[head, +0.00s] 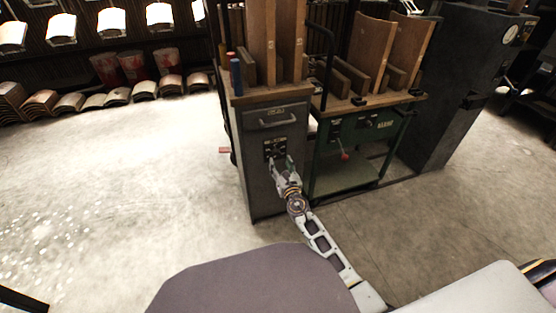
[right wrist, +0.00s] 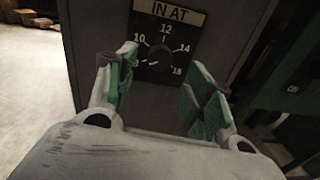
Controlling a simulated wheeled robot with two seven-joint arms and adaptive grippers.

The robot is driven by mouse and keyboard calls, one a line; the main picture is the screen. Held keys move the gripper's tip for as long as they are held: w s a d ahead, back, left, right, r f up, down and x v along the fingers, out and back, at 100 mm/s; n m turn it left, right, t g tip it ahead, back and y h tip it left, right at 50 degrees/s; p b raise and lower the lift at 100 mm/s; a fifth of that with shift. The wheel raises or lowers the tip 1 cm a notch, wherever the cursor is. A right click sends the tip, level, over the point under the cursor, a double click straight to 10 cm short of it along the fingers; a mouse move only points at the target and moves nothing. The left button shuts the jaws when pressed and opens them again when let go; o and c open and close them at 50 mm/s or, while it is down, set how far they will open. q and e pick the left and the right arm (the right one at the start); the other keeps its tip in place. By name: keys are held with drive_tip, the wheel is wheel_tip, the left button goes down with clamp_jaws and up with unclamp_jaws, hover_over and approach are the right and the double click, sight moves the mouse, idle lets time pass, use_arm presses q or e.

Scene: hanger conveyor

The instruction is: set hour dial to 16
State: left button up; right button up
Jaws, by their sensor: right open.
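The hour dial (right wrist: 160,57) is a dark round knob on a black plate, with white numbers from 8 at lower left over 12 at the top to 16 at lower right. A sign above it reads "IN AT". A faint light mark at the knob's lower left seems to face 8, but it is too small to be sure. In the head view the dial plate (head: 275,148) is on the front of a grey cabinet. My right gripper (right wrist: 163,88) is open and empty, its green-padded fingers spread below and to either side of the knob, apparently not touching it. My left gripper is out of view.
The grey cabinet (head: 262,190) has a drawer handle (head: 277,121) above the dial. To its right stands a green machine (head: 347,170) with a red-knobbed lever (head: 345,156). The floor to the left is open.

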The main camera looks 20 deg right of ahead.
sight(277, 155)
drive_tip(key=shift+w+b, duration=0.5)
drive_tip(key=shift+w, duration=1.65)
drive_tip(key=shift+c, duration=0.4)
drive_tip(key=c, duration=0.9)
